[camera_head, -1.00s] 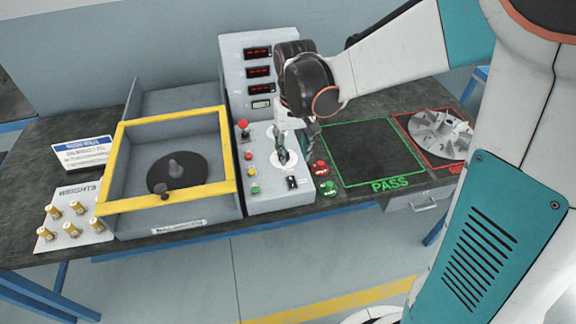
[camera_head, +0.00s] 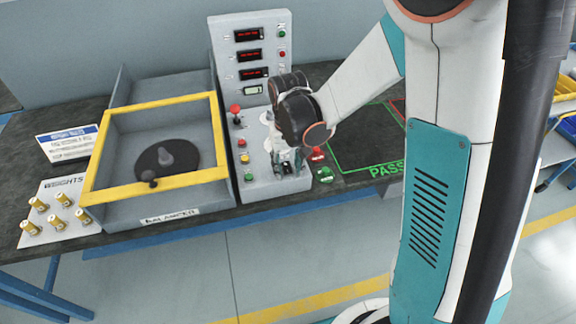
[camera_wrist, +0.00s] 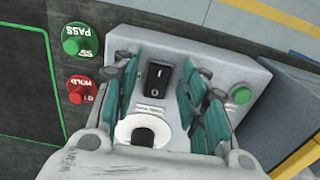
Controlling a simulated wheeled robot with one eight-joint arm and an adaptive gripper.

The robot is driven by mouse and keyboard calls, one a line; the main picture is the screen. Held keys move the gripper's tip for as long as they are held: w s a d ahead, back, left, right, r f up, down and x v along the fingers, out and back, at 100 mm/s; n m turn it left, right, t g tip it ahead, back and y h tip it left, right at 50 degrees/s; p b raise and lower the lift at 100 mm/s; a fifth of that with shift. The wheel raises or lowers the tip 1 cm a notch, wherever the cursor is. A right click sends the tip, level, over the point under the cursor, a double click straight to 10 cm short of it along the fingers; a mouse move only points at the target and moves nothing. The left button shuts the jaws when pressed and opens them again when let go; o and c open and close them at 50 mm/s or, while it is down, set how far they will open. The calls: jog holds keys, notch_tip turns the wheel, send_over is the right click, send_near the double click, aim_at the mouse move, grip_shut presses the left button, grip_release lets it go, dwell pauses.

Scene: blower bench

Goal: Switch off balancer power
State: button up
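The balancer (camera_head: 99,190) is a grey open box with a yellow frame, with a dark disc inside. Its grey control console (camera_head: 226,113) stands to its right, with the red displays lit. The power switch (camera_wrist: 155,79) is a black rocker with I and O marks, on the console's front part in the wrist view. My gripper (camera_wrist: 161,92) is open, its teal-padded fingers apart on either side of the switch with nothing held. In the head view my gripper (camera_head: 287,161) is low over the console's front right and mostly hides the switch. Contact cannot be told.
A red button (camera_head: 317,154) and a green PASS button (camera_head: 325,174) sit just right of the console. A green button (camera_wrist: 241,95) is near the right finger. The weights board (camera_head: 50,228) is at far left. The PASS square (camera_head: 365,140) looks empty.

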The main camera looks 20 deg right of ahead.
aim_at(285, 163)
grip_shut()
jog(key=shift+w+g, duration=0.3)
jog(key=shift+g, duration=0.7)
jog(key=shift+r+g, duration=0.15)
jog(key=shift+g, duration=0.35)
grip_release()
jog(key=shift+w, duration=0.1)
jog(key=v, duration=1.2)
